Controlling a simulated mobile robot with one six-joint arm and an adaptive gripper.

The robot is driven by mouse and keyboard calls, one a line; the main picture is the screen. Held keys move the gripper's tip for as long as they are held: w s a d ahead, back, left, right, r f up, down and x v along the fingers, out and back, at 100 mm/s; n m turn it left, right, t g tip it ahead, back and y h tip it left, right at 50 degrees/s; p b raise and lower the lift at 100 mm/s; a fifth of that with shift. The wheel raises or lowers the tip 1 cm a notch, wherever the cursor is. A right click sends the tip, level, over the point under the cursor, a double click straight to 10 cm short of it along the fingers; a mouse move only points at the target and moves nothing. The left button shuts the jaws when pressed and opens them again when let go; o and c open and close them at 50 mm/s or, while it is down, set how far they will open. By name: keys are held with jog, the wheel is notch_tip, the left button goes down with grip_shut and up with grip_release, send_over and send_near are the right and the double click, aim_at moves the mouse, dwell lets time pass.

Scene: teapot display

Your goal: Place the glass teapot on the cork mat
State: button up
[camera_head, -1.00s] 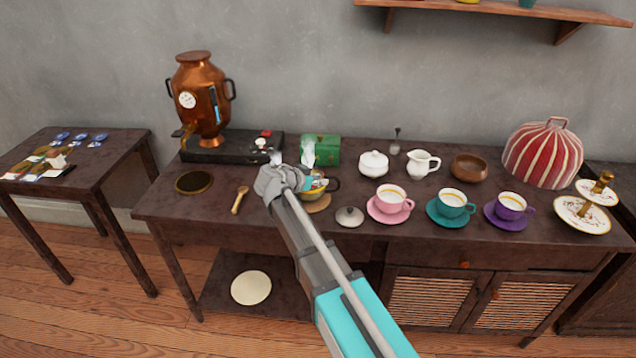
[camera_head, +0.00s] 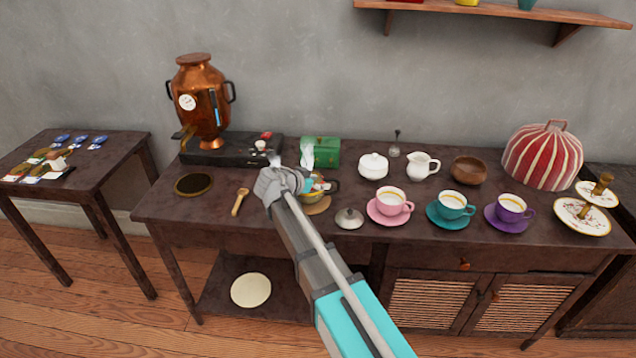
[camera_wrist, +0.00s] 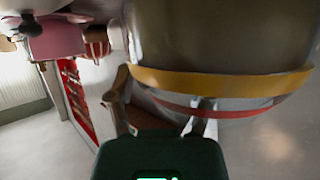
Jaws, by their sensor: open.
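The glass teapot (camera_head: 317,189), with yellow and red bands, appears to stand on the round tan cork mat (camera_head: 320,207). My arm hides its left side; its dark handle points right. In the wrist view its big smoky body (camera_wrist: 220,40) fills the top right, very close. My gripper (camera_head: 303,184) is open at the left side of the teapot. I cannot tell whether the fingers touch it. The grey lid (camera_head: 348,216) lies on the table, right of the mat.
A copper samovar (camera_head: 202,105) stands on a black base at left, with a dark round plate (camera_head: 193,184) and a wooden spoon (camera_head: 240,201) in front. A green box (camera_head: 322,151) is behind the teapot. A pink cup (camera_head: 390,200) and other cups stand to the right.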

jog(key=shift+r, duration=0.1)
jog(key=shift+s+r, duration=0.1)
jog(key=p+v, duration=0.5)
jog(key=v, duration=0.6)
jog(key=shift+s+a, duration=0.25)
jog(key=shift+a, duration=0.1)
jog(key=shift+d, duration=0.1)
jog(key=s+d+f+n+g+y, duration=0.3)
jog(key=s+d, duration=0.2)
jog(key=d, duration=0.4)
jog(key=s+d+f+n+g+y, duration=0.2)
jog(key=s+d+f+g+y, duration=0.1)
jog(key=d, duration=0.7)
jog(key=s+d+f+n+g+y, duration=0.2)
jog(key=s+d+f+n+g, duration=0.1)
jog(key=s+d, duration=0.5)
jog(key=d+f, duration=0.1)
jog(key=d, duration=0.1)
jog(key=shift+d+f+n+y, duration=0.2)
jog(key=shift+d+n+y, duration=0.1)
jog(key=shift+y, duration=0.1)
